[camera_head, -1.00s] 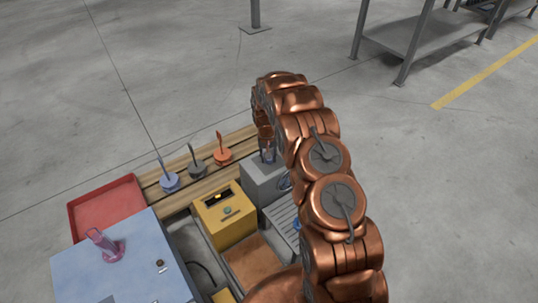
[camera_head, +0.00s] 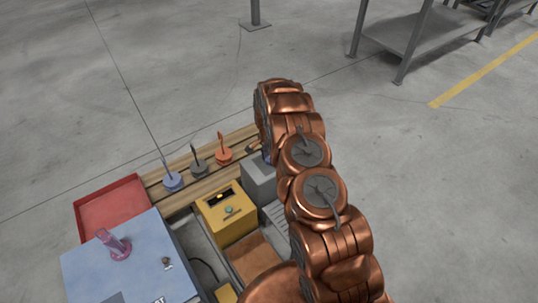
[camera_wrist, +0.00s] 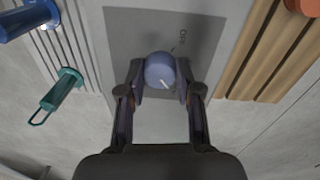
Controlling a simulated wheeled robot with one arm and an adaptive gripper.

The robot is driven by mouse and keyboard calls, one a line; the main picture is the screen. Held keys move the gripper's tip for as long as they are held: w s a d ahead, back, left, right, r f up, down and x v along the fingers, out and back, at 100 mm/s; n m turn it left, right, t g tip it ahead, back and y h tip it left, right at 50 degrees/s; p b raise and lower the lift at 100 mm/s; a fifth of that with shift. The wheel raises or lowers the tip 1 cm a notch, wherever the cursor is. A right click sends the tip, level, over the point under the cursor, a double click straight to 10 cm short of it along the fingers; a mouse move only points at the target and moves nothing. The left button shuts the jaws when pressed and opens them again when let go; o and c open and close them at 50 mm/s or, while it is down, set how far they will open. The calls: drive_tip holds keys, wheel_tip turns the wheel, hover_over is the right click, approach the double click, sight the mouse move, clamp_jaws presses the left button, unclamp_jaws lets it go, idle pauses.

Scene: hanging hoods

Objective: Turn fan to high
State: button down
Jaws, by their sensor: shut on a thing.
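A round blue knob (camera_wrist: 160,68) with a white pointer line sits on a grey panel (camera_wrist: 205,38) in the wrist view. Small dark lettering, too blurred to read surely, stands just above and right of it. My gripper (camera_wrist: 159,78) is shut on the knob, one finger on each side. The white line points down and slightly right in that view. In the head view a grey box (camera_head: 258,178) stands under my arm's end; my gripper and the knob are mostly hidden there behind my copper arm.
A yellow box (camera_head: 226,213) stands left of the grey box. Blue, grey and orange hook-like pieces (camera_head: 223,154) stand on wooden slats. A red tray (camera_head: 108,207) and a blue box (camera_head: 130,260) lie further left. The wrist view shows a teal handle (camera_wrist: 60,97) and a blue cylinder (camera_wrist: 28,18).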

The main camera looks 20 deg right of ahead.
sight(268, 157)
drive_tip(key=shift+m+p, duration=0.6)
drive_tip(key=shift+m, duration=0.4)
drive_tip(key=c, duration=0.8)
unclamp_jaws()
drive_tip(key=shift+r, duration=0.1)
drive_tip(key=r, duration=1.1)
drive_tip(key=shift+w+r, duration=0.3)
drive_tip(key=shift+r, duration=0.1)
